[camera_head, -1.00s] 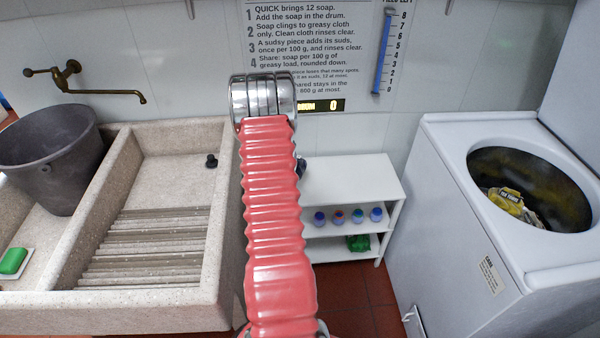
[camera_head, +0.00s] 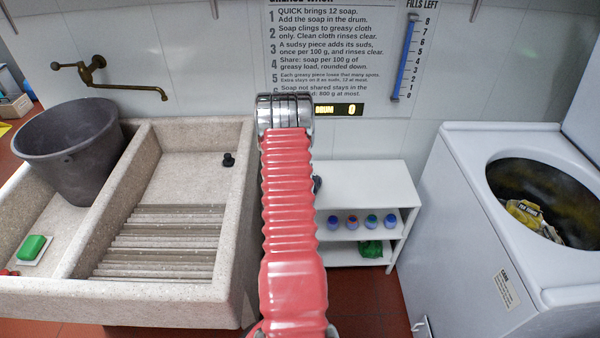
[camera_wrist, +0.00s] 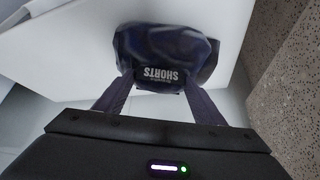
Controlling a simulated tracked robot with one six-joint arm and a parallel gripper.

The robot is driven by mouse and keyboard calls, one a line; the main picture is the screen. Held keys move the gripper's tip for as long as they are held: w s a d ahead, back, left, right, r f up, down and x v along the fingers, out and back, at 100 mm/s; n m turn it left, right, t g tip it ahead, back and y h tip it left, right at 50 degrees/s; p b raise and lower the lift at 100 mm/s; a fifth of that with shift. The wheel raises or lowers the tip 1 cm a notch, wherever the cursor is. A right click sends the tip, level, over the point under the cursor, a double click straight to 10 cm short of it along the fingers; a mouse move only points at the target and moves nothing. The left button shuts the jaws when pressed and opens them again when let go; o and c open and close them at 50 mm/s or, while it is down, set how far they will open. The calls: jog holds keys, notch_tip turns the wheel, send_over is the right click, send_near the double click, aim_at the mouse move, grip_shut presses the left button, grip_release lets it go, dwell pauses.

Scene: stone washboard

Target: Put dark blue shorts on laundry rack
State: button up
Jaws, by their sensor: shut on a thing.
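Dark blue shorts (camera_wrist: 165,45), bunched up with a label reading SHORTS, are between the fingers of my gripper (camera_wrist: 157,82) in the wrist view. The gripper is shut on them. A white surface shows beyond the shorts there; I cannot tell whether they touch it. In the head view my red arm hides the gripper and nearly all of what it holds. I cannot make out a laundry rack in either view.
A stone sink with a washboard (camera_head: 165,240) stands at the left, with a grey bucket (camera_head: 75,150) and green soap (camera_head: 34,246). A white shelf unit (camera_head: 365,180) holds several small bottles. An open washer (camera_head: 475,200) with yellow cloth (camera_head: 530,215) stands at the right.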

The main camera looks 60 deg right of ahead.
jog(key=shift+f, duration=0.1)
jog(key=o, duration=1.6)
jog(key=shift+c, duration=0.2)
jog(key=v, duration=1.2)
jog(key=shift+d, duration=0.1)
jog(key=shift+s, duration=0.1)
